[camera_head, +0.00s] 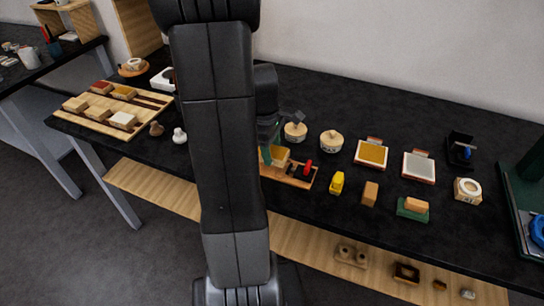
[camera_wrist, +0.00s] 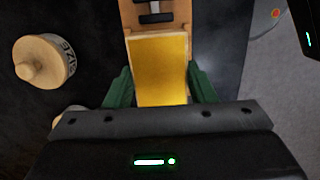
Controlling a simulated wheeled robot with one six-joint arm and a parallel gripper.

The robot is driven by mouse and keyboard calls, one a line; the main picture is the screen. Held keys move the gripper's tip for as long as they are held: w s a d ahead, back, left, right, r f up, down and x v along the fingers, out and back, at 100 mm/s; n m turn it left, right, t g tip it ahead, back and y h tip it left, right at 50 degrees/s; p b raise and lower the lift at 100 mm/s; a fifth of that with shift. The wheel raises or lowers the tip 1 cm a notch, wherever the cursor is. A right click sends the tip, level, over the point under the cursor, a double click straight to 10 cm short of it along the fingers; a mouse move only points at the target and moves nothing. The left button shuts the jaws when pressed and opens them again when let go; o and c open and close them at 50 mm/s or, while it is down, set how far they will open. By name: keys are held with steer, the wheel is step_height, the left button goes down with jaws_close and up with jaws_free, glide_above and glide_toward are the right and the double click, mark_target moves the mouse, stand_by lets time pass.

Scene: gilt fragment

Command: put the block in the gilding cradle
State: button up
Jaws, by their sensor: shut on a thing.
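My gripper (camera_wrist: 160,90) has green fingers, one on each side of a block (camera_wrist: 160,66) with a gold-yellow top, and is shut on it. In the head view the gripper (camera_head: 272,146) and block (camera_head: 279,156) show just right of my arm, which hides part of them. The wooden gilding cradle (camera_head: 300,182) lies under and right of the block, with a red part and a dark part on it. In the wrist view part of the cradle (camera_wrist: 171,25) shows beyond the block's far end. I cannot tell whether the block rests in the cradle or is held just above it.
Two lidded jars (camera_head: 295,132) (camera_head: 331,141) stand behind the cradle. A wooden tray (camera_head: 92,122) with several blocks lies far left. Bare black table separates the items.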

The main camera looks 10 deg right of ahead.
steer(key=shift+f, duration=1.5)
steer(key=shift+f, duration=0.2)
steer(key=o, duration=1)
steer(key=shift+r, duration=0.1)
steer(key=r, duration=0.8)
steer(key=a+r, duration=0.1)
steer(key=r, duration=0.3)
steer(key=shift+w+a+r, duration=0.1)
steer(key=shift+w, duration=0.3)
